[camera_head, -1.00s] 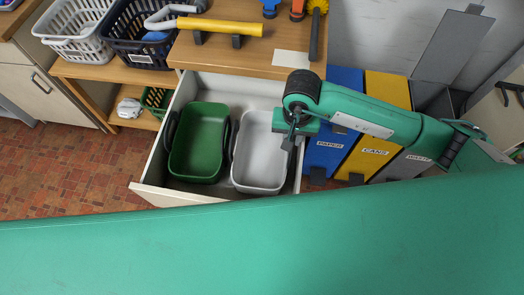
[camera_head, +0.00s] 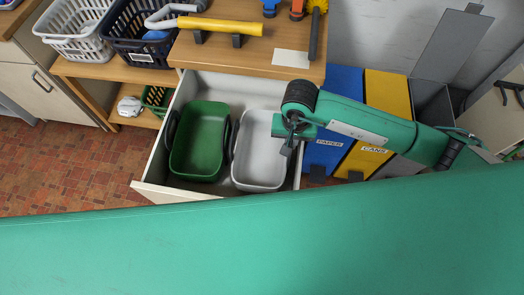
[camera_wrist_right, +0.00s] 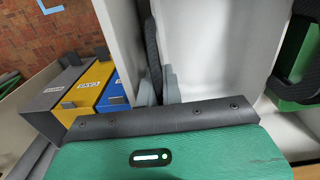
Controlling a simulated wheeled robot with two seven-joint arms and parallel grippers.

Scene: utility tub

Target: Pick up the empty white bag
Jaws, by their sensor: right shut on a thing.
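No bag shows. A white-grey tub (camera_head: 262,150) with black handles stands upright in the open drawer, and it looks empty. My right gripper (camera_head: 289,145) is at its right side, pointing down. In the right wrist view the tub's pale inside (camera_wrist_right: 220,55) fills the middle. The grey fingers (camera_wrist_right: 160,88) are shut at the black handle (camera_wrist_right: 152,45) on that side; their exact hold is partly hidden. My left gripper is not in view.
A green tub (camera_head: 198,145) sits close on the left in the same drawer (camera_head: 170,197). The counter (camera_head: 255,62) overhangs the drawer's back. Blue (camera_head: 325,150) and yellow (camera_head: 362,158) bins stand to the right. Baskets (camera_head: 72,40) are on the left shelf.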

